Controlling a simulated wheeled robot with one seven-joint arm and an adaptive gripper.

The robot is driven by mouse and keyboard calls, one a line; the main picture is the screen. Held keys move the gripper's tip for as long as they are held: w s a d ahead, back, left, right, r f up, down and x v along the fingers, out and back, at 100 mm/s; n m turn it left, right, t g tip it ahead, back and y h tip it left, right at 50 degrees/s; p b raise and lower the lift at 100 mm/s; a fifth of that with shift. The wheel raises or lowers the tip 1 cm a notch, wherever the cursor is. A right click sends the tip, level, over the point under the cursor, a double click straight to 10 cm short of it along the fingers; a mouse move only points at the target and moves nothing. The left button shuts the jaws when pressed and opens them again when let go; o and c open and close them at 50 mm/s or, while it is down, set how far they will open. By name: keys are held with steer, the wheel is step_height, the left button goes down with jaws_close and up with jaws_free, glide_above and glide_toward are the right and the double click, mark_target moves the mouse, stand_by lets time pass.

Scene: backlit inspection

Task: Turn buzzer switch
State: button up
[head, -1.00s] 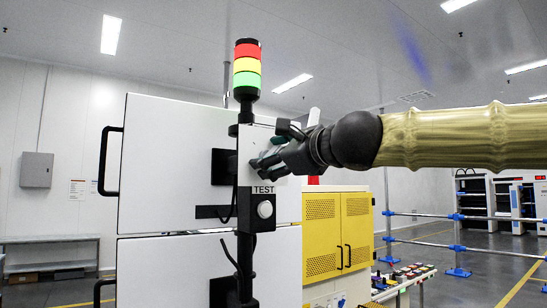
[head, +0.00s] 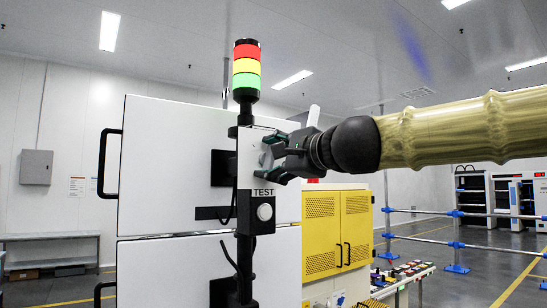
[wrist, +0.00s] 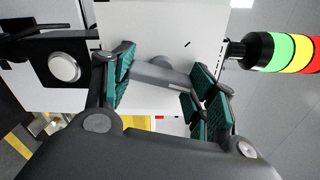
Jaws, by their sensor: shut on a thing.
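The buzzer switch is a grey knob (head: 266,158) on the light panel above the TEST label. In the wrist view, the grey knob (wrist: 158,76) has a long bar-shaped handle, lying slightly tilted between the teal finger pads. My gripper (head: 274,157) reaches in from the right, with one finger above the knob and one below. In the wrist view, my gripper (wrist: 160,88) is shut on the knob, with a pad at each end of the handle. Part of the knob is hidden by the right finger.
Below the switch is a round white TEST button (head: 264,211), also visible in the wrist view (wrist: 64,66). A red, yellow and green signal tower (head: 247,69) stands above the panel. A white cabinet (head: 170,150) is behind; a yellow cabinet (head: 322,232) stands lower right.

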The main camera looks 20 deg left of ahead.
steer(key=n+b, duration=0.1)
steer(key=n, duration=0.4)
steer(key=shift+n, duration=0.4)
steer(key=n+b, duration=0.3)
steer(key=n, duration=0.3)
steer(key=shift+r, duration=0.1)
steer(key=shift+n+b, duration=0.3)
steer(key=o, duration=1)
steer(key=shift+s, duration=0.1)
steer(key=shift+v, duration=3.8)
steer(key=shift+a, duration=0.1)
